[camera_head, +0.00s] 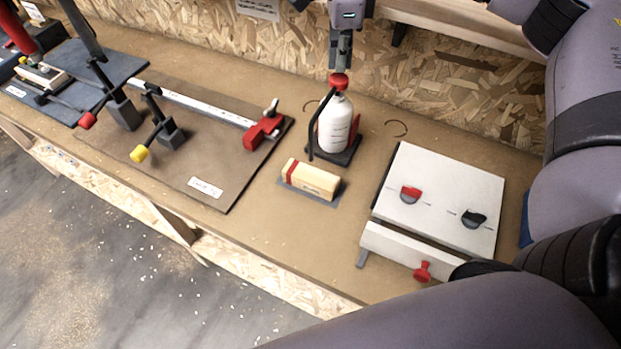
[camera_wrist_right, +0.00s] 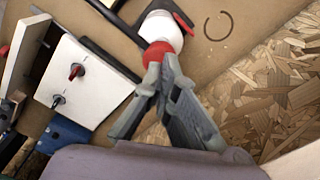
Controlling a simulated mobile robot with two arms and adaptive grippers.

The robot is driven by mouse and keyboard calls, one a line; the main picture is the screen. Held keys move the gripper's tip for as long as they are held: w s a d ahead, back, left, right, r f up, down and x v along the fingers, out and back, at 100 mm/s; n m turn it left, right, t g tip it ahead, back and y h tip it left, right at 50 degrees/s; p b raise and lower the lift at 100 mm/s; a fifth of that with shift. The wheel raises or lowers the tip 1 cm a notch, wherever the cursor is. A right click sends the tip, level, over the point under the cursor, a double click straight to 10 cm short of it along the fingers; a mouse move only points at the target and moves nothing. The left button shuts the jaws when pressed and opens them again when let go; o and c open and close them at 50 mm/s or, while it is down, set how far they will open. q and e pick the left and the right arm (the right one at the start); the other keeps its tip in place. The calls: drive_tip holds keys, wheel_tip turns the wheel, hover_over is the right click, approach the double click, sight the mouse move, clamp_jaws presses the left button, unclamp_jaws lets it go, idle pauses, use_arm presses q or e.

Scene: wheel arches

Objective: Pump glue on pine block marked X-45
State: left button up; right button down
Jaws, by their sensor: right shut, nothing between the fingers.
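The pine block (camera_head: 309,178) lies on a dark pad in the middle of the bench, with a red band near its left end; its marking is too small to read. The white glue bottle (camera_head: 335,126) with a red pump top (camera_head: 338,81) stands upright on a black base just behind the block. My right gripper (camera_head: 339,70) is shut, pointing down directly over the red top, at or very near it. In the right wrist view the closed fingertips (camera_wrist_right: 158,62) overlap the red top (camera_wrist_right: 157,50), with the white bottle (camera_wrist_right: 162,28) beyond. My left gripper is not in view.
A white panel box (camera_head: 450,195) with red and black knobs stands at the right. A brown board (camera_head: 215,160) with a ruler, a red stop and yellow- and red-tipped levers lies at the left. A chipboard wall (camera_head: 440,85) closes the back.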

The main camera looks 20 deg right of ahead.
sight(339, 78)
drive_tip(key=shift+f, duration=0.2)
drive_tip(key=shift+f+b, duration=1.2)
drive_tip(key=shift+f, duration=0.45)
drive_tip(key=shift+r, duration=0.15)
drive_tip(key=shift+r+p, duration=3.05)
drive_tip(key=shift+r, duration=1.4)
